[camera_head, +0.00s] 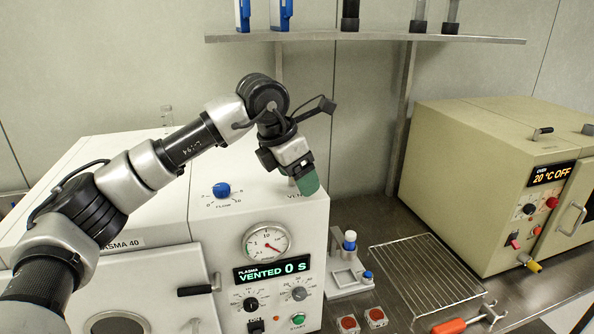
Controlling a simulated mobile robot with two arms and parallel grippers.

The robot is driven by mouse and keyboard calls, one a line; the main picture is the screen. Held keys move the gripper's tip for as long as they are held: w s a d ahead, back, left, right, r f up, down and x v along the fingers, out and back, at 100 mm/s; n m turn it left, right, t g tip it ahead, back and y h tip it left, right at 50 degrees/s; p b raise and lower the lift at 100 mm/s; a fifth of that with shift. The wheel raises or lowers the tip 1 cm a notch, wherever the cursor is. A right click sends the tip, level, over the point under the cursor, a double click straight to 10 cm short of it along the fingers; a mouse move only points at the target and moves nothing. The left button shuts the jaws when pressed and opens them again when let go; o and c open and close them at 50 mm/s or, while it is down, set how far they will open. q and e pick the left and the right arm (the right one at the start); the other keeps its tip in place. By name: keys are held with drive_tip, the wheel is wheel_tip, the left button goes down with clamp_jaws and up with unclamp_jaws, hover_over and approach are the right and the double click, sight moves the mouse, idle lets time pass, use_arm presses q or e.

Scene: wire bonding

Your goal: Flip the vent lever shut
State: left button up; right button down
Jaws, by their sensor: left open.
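The white plasma machine (210,240) stands at the left, and its display (272,270) reads "VENTED 0 S". A partly covered label starting with "VEN" (293,196) is on its top, near the right edge. My left gripper (308,183) points down with its green fingertips just above and beside this label. It is open, though the gap between its fingers is hard to see from here. The vent lever is mostly or wholly hidden behind the gripper, so its position cannot be told. My right gripper is not in view.
A blue flow knob (221,190) and a pressure gauge (267,241) are on the machine. A wire rack (425,275) and a small white stand (347,275) are to its right. A beige oven (490,180) stands further right. A shelf (370,37) runs above.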

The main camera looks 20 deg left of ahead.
use_arm(q)
drive_tip(key=shift+w+f, duration=0.1)
drive_tip(key=shift+c, duration=2.3)
drive_tip(key=c, duration=0.5)
drive_tip(key=shift+a+m, duration=0.2)
drive_tip(key=shift+m, duration=0.5)
drive_tip(key=shift+s+a+m+g+h, duration=0.2)
drive_tip(key=shift+m+g+h, duration=0.15)
drive_tip(key=shift+m, duration=0.35)
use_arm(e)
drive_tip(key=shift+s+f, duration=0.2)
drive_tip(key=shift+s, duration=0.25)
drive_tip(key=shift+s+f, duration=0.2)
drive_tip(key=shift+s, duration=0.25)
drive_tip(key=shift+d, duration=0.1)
use_arm(q)
drive_tip(key=o, duration=1)
drive_tip(key=shift+c, duration=0.2)
